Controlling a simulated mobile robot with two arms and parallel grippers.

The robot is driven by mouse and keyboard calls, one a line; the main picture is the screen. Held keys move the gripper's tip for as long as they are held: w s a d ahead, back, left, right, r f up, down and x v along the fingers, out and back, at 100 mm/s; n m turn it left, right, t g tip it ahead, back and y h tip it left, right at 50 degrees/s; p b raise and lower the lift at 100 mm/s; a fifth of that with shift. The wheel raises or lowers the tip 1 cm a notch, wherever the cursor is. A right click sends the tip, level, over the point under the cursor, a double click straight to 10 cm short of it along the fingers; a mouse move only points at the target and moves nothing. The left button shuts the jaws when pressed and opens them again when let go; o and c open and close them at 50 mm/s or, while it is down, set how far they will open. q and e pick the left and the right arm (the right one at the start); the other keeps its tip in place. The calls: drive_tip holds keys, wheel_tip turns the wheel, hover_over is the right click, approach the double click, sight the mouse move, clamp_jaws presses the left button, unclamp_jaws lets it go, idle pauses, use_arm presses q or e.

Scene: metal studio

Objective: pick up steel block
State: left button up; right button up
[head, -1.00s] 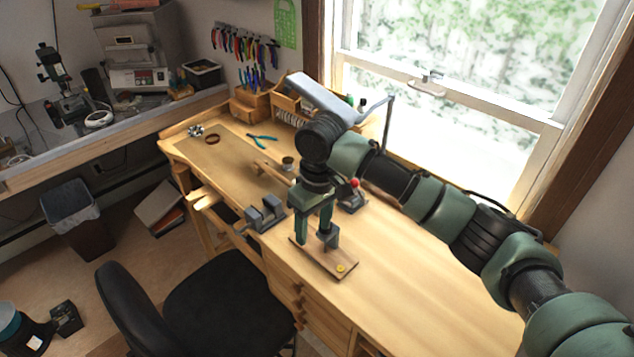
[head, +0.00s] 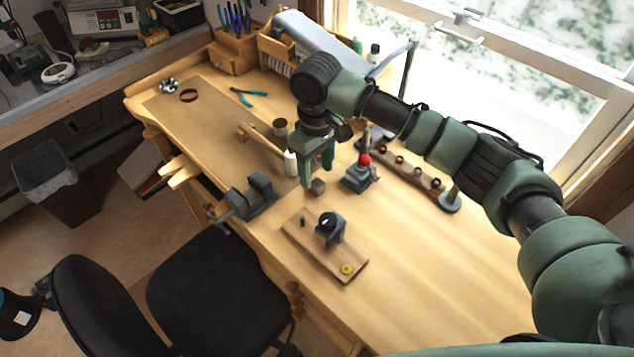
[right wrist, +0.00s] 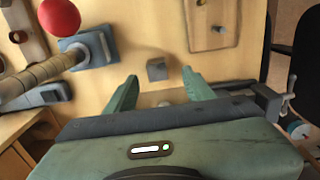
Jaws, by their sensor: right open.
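The steel block (head: 318,187) is a small grey cube on the bench top. It sits just by the fingertips of my right gripper (head: 317,174). In the right wrist view the block (right wrist: 157,69) lies ahead of my right gripper (right wrist: 159,76), roughly centred between its two green fingertips. The right gripper is open and points down, with nothing held. I cannot tell the exact height of the fingertips over the bench. My left gripper is not in view.
A small red-knobbed press (head: 359,180) stands close right of the block. A wooden board with a grey fixture (head: 355,265) lies in front. The bench's right front is clear.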

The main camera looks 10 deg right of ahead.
sight(317, 183)
drive_tip(key=f, duration=0.2)
drive_tip(key=f+p, duration=0.1)
drive_tip(key=shift+w+d+f, duration=0.15)
drive_tip(key=shift+w+f, duration=0.1)
drive_tip(key=shift+f, duration=0.35)
clamp_jaws()
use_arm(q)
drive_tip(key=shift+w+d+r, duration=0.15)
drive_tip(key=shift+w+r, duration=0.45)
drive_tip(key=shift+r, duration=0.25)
use_arm(e)
drive_tip(key=shift+r, duration=0.15)
